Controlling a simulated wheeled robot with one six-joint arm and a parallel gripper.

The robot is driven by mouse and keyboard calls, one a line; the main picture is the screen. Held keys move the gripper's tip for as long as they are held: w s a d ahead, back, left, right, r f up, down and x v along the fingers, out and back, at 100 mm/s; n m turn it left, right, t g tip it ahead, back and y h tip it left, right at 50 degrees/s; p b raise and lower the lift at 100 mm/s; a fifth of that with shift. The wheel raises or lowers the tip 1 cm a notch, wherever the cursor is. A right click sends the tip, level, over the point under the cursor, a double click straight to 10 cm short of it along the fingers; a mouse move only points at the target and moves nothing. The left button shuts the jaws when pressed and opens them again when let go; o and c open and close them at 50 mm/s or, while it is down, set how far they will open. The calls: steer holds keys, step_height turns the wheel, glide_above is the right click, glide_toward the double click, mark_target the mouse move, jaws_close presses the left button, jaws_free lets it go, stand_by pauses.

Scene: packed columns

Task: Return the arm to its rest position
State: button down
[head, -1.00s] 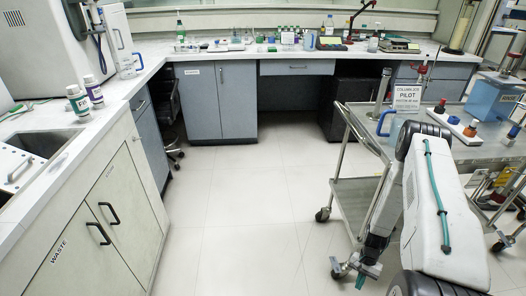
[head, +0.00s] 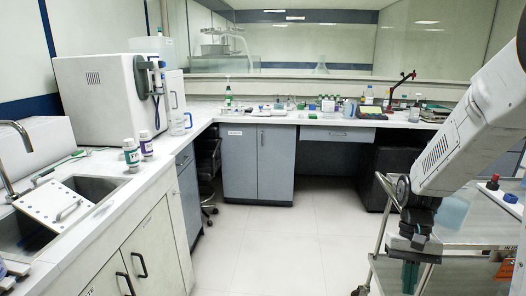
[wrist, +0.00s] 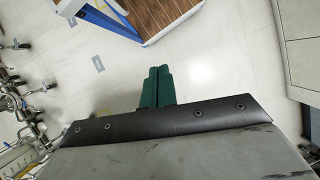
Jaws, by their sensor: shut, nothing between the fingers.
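My gripper (wrist: 157,86) shows in the wrist view with its two green fingers side by side, shut and empty, over the pale tiled floor. In the head view my gripper (head: 410,276) hangs at the lower right, below the black wrist at the end of my white arm. It is in front of the steel cart, and its fingertips are near the bottom edge of the picture. My arm covers part of the cart and the right end of the back bench.
The steel cart (head: 470,240) stands close at the right. A left counter (head: 110,215) holds a sink (head: 90,188) and two bottles (head: 131,153). Floor (head: 262,245) between counter and cart is clear. In the wrist view, a blue-edged wooden piece (wrist: 140,35) stands ahead.

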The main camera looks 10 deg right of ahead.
steer(key=s+a+r+n+t, duration=0.2)
steer(key=s+a+r, duration=0.3)
steer(key=r, duration=0.4)
steer(key=s+a+r+n+t+h, duration=0.1)
steer(key=s+a+r+n+t, duration=0.1)
steer(key=s+a+r+t, duration=0.2)
steer(key=shift+s+a+r+h, duration=0.3)
steer(key=shift+s+a+r, duration=0.9)
steer(key=shift+s+r, duration=1.05)
steer(key=shift+w+r, duration=0.1)
steer(key=shift+w, duration=0.05)
